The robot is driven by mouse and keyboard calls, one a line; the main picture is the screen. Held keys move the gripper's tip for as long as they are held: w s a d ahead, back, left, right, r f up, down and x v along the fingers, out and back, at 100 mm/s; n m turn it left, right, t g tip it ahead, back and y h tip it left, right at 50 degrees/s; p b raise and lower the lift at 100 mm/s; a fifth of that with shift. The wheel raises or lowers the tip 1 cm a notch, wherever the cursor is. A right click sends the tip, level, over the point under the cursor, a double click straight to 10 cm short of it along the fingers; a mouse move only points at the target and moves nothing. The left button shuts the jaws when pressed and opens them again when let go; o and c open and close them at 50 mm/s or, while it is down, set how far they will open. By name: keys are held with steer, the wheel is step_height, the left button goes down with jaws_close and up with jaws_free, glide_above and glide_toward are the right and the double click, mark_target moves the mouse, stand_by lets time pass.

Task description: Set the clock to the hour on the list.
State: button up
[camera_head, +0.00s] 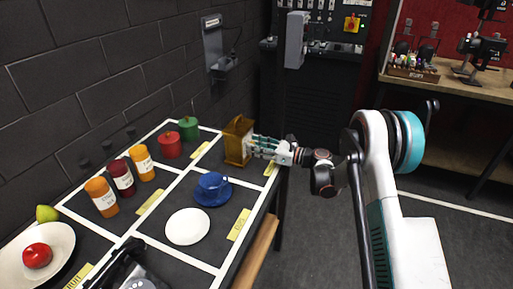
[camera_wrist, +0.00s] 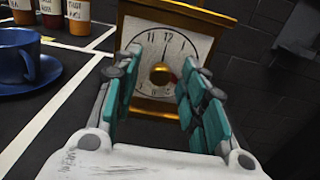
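The clock (camera_head: 235,148) is a golden-brown box standing at the far right of the table. In the wrist view, the clock's face (camera_wrist: 153,52) is pale with dark numerals; 11, 12 and 1 show at the top. A thin dark hand seems to point up near 12; the other hand is unclear. My gripper (camera_head: 252,146) is at the clock's front. In the wrist view, the teal-padded fingers of my gripper (camera_wrist: 163,62) are spread to either side of the knob, with a gap between them. No readable list shows.
A blue cup on a saucer (camera_head: 212,195) and a white plate (camera_head: 187,227) stand nearer on the table. Several jars (camera_head: 122,178) line the wall side. A plate with a red apple (camera_head: 37,256) is at the near left. Yellow labels mark the sections.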

jaws_close()
steer(key=shift+n, duration=0.3)
steer(key=n, duration=1.1)
stand_by(0.4)
stand_by(0.3)
jaws_free()
